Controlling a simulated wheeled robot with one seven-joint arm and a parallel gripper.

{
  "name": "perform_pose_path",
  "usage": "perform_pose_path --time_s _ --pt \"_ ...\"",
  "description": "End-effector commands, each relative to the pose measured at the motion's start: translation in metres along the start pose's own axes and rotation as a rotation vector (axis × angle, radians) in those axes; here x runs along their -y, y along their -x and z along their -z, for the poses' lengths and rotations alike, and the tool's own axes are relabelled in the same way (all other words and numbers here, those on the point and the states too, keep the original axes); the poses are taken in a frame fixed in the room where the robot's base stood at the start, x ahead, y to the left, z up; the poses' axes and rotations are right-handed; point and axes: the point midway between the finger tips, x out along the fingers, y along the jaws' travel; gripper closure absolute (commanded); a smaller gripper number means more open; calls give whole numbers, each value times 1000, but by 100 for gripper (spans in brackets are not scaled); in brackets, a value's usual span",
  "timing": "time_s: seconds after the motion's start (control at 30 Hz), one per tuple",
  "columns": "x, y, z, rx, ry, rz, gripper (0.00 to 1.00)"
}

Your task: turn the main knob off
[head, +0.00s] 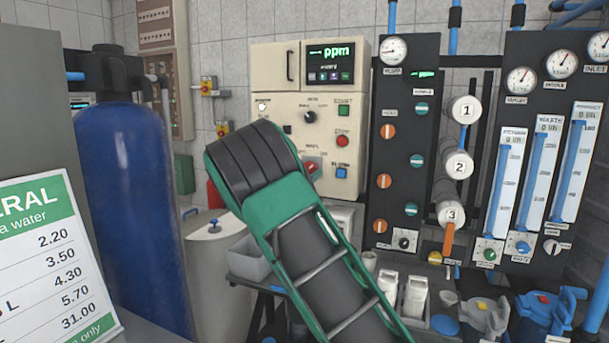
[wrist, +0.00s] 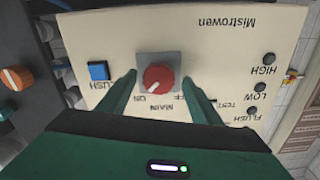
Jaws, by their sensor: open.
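The main knob (wrist: 158,77) is red and round on a grey square plate, upside down in the wrist view. A small white mark on its lower edge lies near the ON label; OFF is to the right of that label. My gripper (wrist: 161,80) is open, with one green finger on each side of the knob. I cannot tell whether the fingers touch it. In the head view the knob (head: 312,167) shows only partly beside my arm, which hides the fingers.
The cream control panel (head: 282,82) has a blue flush button (wrist: 98,71) beside the knob and small black switches on the other side. A dark valve board (head: 395,110) stands to the right, and a blue tank (head: 135,190) to the left.

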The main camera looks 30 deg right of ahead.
Motion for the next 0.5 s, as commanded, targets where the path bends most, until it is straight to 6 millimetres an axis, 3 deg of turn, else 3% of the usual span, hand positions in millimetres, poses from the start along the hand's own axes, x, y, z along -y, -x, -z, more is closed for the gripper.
perform_pose_path --time_s 0.27,0.43,0.5 --pt "0 -1 0 1 0 0 41" --pt "0 -1 0 1 0 1 82" --pt "1 -1 0 1 0 1 83"
